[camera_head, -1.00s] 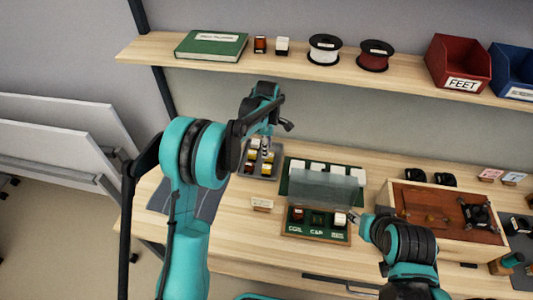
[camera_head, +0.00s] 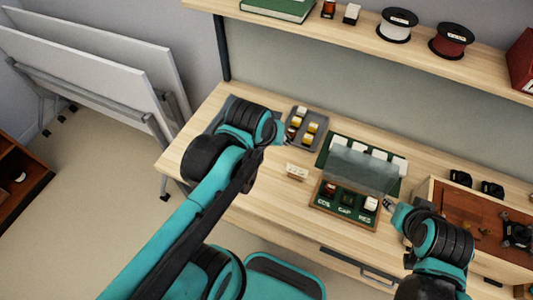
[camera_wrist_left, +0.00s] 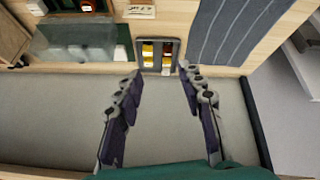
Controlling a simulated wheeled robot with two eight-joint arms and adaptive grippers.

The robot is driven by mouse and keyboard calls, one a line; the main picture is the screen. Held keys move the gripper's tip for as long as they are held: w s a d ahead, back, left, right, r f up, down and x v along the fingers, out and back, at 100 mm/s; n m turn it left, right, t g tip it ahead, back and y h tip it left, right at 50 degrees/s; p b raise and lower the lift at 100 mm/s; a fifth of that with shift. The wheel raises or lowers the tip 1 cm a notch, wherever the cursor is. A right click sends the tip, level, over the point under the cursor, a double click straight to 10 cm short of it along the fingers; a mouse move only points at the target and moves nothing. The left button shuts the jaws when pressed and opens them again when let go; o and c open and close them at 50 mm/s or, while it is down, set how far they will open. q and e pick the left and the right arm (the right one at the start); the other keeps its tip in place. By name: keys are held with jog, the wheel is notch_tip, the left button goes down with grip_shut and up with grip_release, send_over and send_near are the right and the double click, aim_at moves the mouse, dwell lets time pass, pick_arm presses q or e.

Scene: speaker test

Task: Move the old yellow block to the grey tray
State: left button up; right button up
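A grey tray (camera_head: 322,124) stands on the bench with several small blocks in it, some yellow (camera_head: 313,128). It also shows in the left wrist view (camera_wrist_left: 176,48), just beyond the fingertips. I cannot tell which yellow block is the old one. My left gripper (camera_wrist_left: 160,75) is open with nothing between its fingers. In the head view it (camera_head: 281,132) is at the tray's left side, partly hidden by my arm. My right gripper (camera_head: 388,204) is beside the right edge of the green test box (camera_head: 345,221); its fingers are too small to judge.
The test box has COIL, CAP and RES labels and a raised clear cover (camera_head: 360,172). A small sign (camera_head: 297,171) stands between tray and box. A dark striped mat (camera_wrist_left: 235,30) lies beside the tray. A wooden box (camera_head: 470,205) is at right; a shelf (camera_head: 350,35) overhangs behind.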

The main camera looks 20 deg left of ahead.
pick_arm(q)
jog(key=s+m, duration=0.1)
jog(key=s+f+m, duration=0.1)
jog(key=s+f+t, duration=0.1)
jog(key=s, duration=0.1)
jog(key=shift+a+m, duration=0.2)
jog(key=shift+m, duration=0.2)
